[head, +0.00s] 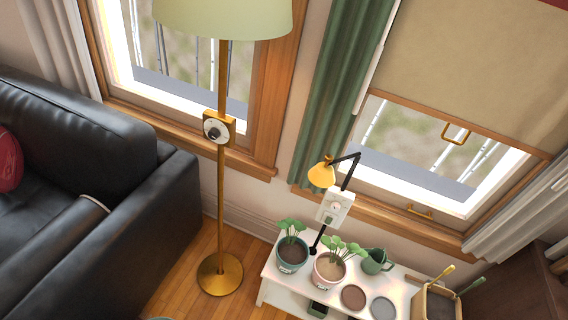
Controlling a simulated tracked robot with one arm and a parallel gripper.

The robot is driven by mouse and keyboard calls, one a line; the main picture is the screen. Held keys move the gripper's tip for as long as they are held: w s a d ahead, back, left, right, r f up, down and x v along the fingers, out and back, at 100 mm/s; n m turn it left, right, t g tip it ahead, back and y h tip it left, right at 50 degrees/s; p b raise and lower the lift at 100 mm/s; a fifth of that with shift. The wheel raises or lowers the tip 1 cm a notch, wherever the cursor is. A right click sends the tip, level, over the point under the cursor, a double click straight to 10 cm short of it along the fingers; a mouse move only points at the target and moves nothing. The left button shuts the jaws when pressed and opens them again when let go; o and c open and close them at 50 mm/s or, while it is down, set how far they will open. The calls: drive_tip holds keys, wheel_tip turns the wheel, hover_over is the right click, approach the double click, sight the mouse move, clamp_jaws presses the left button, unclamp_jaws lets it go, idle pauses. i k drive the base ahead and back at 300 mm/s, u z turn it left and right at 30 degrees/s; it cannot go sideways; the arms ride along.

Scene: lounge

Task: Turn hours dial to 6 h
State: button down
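Two dials are in the head view, and neither has markings I can read. One is a round white dial with a dark knob (214,130) on a brass plate fixed to the pole of the floor lamp (222,190). The other is a small pale knob (335,207) on a white box (345,197), on the stem of the yellow-shaded lamp (322,174) above the white plant bench. I cannot tell which is the hours dial or what either is set to. My gripper does not show in the view.
A black leather sofa (150,215) fills the left. The white bench (273,277) holds potted plants (291,252), a green watering can (376,261) and a tool box (437,303). Windows and a green curtain (341,90) stand behind. Wooden floor (180,282) shows between sofa and bench.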

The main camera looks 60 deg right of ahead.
sight(335, 207)
drive_tip(key=u, duration=0.45)
drive_tip(key=k, duration=0.7)
drive_tip(key=z, duration=1.7)
